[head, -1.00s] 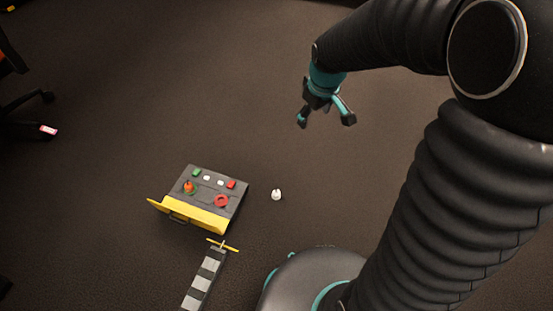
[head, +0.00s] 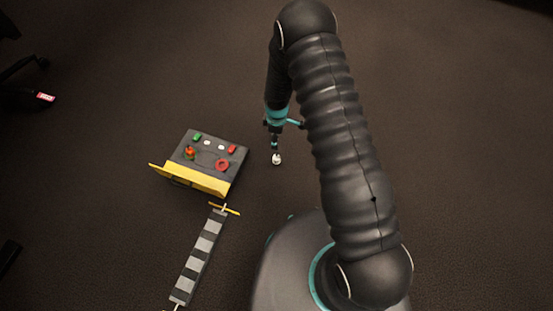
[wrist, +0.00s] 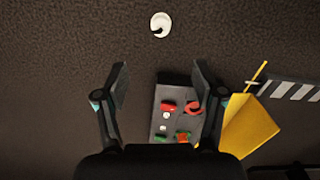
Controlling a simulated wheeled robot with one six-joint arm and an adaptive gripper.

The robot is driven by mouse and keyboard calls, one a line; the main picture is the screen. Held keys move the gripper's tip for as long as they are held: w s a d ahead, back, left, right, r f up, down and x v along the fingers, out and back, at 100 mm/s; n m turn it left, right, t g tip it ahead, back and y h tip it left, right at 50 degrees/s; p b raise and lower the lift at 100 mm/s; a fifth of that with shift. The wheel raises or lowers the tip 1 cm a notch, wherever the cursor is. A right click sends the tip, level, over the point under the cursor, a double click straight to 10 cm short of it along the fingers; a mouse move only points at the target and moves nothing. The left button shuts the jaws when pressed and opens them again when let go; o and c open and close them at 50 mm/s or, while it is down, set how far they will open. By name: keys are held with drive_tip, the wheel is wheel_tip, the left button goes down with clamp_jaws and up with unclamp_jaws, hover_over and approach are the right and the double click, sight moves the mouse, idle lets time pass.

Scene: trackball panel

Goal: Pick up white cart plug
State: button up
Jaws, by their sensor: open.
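The white cart plug (head: 277,159) is a small white round piece on the dark floor, to the right of the control panel. In the wrist view the plug (wrist: 160,25) lies near the top edge, ahead of the fingers, with a dark mark on it. My gripper (head: 276,143) appears just above the plug in the head view. In the wrist view my gripper (wrist: 158,85) has its two fingers spread wide, with nothing between them but the floor and the panel below. The plug is apart from the fingers.
A grey panel (head: 207,163) with red, green and white buttons and a yellow front flap (head: 190,181) sits left of the plug. A black-and-white striped bar (head: 199,256) lies nearer. A chair base (head: 20,85) stands far left. Floor right of the plug is clear.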

hover_over(277, 157)
drive_tip(key=f, duration=0.9)
drive_tip(key=shift+s+a, duration=0.15)
drive_tip(key=shift+a, duration=0.05)
drive_tip(key=shift+d+f, duration=0.1)
drive_tip(key=shift+f, duration=3.1)
drive_tip(key=c, duration=1.2)
